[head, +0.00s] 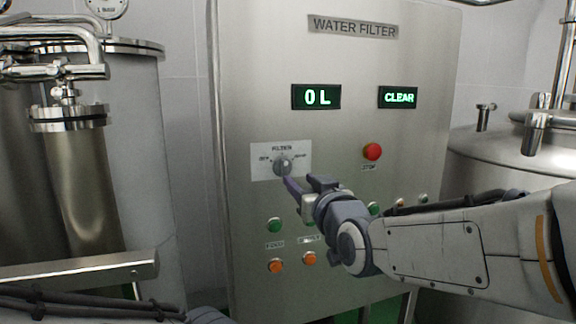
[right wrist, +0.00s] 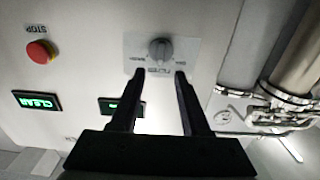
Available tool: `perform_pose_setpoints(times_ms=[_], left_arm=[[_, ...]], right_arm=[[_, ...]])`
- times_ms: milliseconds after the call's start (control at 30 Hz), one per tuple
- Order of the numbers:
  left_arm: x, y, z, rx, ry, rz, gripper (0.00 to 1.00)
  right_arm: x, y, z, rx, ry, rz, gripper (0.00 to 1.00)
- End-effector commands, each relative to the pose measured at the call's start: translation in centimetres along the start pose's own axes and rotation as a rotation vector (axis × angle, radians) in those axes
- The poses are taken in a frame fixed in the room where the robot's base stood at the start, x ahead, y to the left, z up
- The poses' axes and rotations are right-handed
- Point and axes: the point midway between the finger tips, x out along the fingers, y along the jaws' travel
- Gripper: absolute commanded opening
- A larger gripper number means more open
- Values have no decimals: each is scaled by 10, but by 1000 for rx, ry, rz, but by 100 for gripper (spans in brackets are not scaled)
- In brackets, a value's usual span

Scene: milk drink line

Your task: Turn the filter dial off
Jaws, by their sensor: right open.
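The filter dial (head: 283,166) is a round grey knob on a white plate marked FILTER (head: 262,160), on the steel water filter panel. Which label its pointer faces is too small to tell. My right gripper (head: 304,184) is open and empty, just in front of the plate, below and right of the dial in the head view. In the right wrist view, which is upside down, the dial (right wrist: 160,49) lies beyond the two spread fingertips (right wrist: 159,74), roughly centred between them. The fingers do not appear to touch it. My left gripper is not in view.
A red stop button (head: 372,151) sits right of the dial. Green buttons (head: 274,225) and orange buttons (head: 276,265) are below. Displays read "0 L" (head: 316,97) and "CLEAR" (head: 398,97). Steel tanks stand left (head: 130,130) and right (head: 500,160).

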Motion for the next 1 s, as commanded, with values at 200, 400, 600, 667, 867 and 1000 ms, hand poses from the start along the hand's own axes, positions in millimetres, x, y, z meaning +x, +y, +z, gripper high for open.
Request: perform_pose_setpoints(times_ms=[200,400,600,667,867,1000], left_arm=[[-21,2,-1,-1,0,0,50],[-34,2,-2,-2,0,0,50],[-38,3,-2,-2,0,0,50],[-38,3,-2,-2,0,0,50],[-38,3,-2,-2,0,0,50],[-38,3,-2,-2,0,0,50]], right_arm=[[41,-1,-2,1,-6,-1,46],[70,-1,-2,0,-5,-2,46],[84,-1,1,0,-4,-2,46],[85,-1,1,1,-3,-2,46],[85,-1,1,1,-3,-2,46],[85,-1,1,1,-3,-2,4]])
